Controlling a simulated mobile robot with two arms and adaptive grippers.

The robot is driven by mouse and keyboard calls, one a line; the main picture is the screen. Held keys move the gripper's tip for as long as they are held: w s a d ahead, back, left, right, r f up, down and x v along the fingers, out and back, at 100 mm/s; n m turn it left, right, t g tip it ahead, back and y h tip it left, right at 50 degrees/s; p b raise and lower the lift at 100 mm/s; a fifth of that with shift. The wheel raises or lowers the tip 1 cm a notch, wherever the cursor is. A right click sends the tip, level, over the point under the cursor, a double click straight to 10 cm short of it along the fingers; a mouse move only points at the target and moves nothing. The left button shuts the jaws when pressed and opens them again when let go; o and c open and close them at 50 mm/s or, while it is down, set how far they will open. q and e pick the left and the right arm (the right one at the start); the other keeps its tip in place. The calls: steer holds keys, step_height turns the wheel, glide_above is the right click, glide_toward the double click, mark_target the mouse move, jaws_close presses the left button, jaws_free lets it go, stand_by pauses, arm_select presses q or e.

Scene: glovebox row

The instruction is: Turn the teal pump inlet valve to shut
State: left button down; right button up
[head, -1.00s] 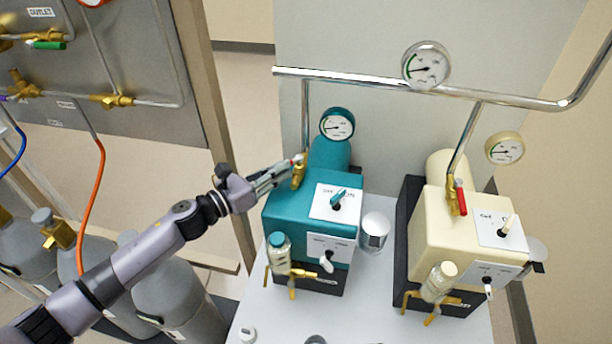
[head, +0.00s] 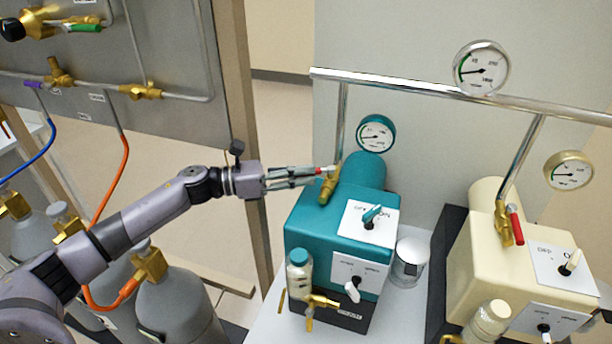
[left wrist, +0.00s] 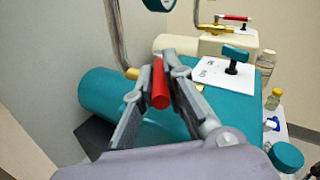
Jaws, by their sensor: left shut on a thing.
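The teal pump (head: 325,225) stands on the bench. Its brass inlet valve (head: 329,187) sits at its upper left, below a thin vertical pipe (head: 341,120). The valve's red lever (head: 320,171) is between the fingertips of my left gripper (head: 318,174), which comes in from the left and is shut on it. In the head view the lever appears to lie sideways across the pipe, partly hidden by the fingers. My right gripper is not in view.
A cream pump (head: 480,255) with its own red-levered valve (head: 515,224) stands to the right. A chrome pipe with a gauge (head: 481,68) crosses behind. Gas cylinders (head: 175,300) and a post (head: 235,120) are on the left.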

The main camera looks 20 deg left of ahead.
arm_select(q)
steer(key=c, duration=1.6)
jaws_free()
steer(key=shift+c, duration=0.2)
steer(key=shift+a, duration=0.1)
steer(key=v, duration=1.2)
steer(key=shift+f, duration=0.1)
